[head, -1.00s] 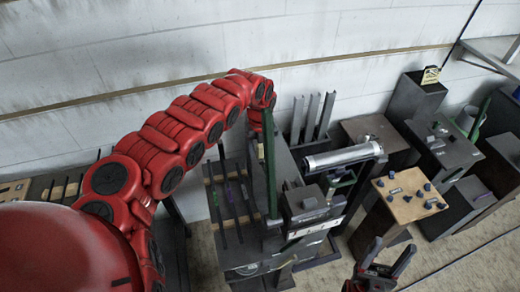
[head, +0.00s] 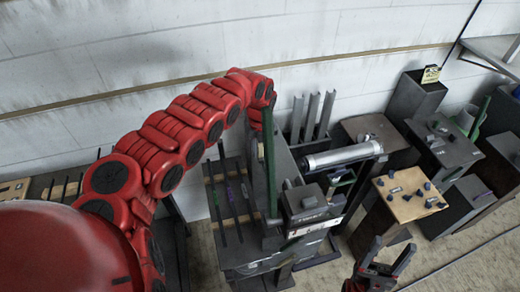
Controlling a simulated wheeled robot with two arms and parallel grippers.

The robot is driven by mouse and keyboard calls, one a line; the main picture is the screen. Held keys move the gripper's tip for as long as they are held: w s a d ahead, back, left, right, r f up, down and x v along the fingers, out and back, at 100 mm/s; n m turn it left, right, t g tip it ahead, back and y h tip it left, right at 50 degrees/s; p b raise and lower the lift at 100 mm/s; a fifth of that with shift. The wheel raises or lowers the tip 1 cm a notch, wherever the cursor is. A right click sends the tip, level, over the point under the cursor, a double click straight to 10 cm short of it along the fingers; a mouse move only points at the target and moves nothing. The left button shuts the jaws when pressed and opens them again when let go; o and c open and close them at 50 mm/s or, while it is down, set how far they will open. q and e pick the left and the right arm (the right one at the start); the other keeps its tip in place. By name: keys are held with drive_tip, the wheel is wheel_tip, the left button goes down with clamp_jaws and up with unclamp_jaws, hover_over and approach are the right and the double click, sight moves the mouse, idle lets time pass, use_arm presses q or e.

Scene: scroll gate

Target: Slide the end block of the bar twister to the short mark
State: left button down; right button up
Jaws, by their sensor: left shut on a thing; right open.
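The bar twister is the dark grey machine (head: 288,166) right of centre. A dark block (head: 304,203) sits at its near end, above a white label (head: 313,227); I take this for the end block. A green upright lever (head: 270,165) stands to the block's left. My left arm reaches over from the left, and my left gripper (head: 257,118) is at the lever's top, shut on it as far as I can tell; its fingertips are mostly hidden. My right gripper (head: 382,262) is open and empty at the bottom, right of the machine. I cannot make out the short mark.
A silver cylinder (head: 343,157) lies right of the machine. A wooden-topped stand (head: 408,197) with several dark knobs and grey cabinets (head: 445,145) stand further right. A rack of dark bars (head: 232,200) is on the left. Bare floor (head: 440,258) shows at lower right.

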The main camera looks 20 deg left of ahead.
idle(0.7)
use_arm(q)
drive_tip(key=shift+f+b, duration=0.3)
drive_tip(key=shift+b, duration=0.3)
drive_tip(key=shift+s+b, duration=0.1)
drive_tip(key=shift+b, duration=0.2)
drive_tip(key=shift+s+d+r, duration=0.2)
drive_tip(key=shift+r, duration=0.15)
drive_tip(key=c, duration=0.6)
unclamp_jaws()
drive_tip(key=shift+w+a+f, duration=0.1)
drive_tip(key=shift+w, duration=0.05)
drive_tip(key=shift+c, duration=0.2)
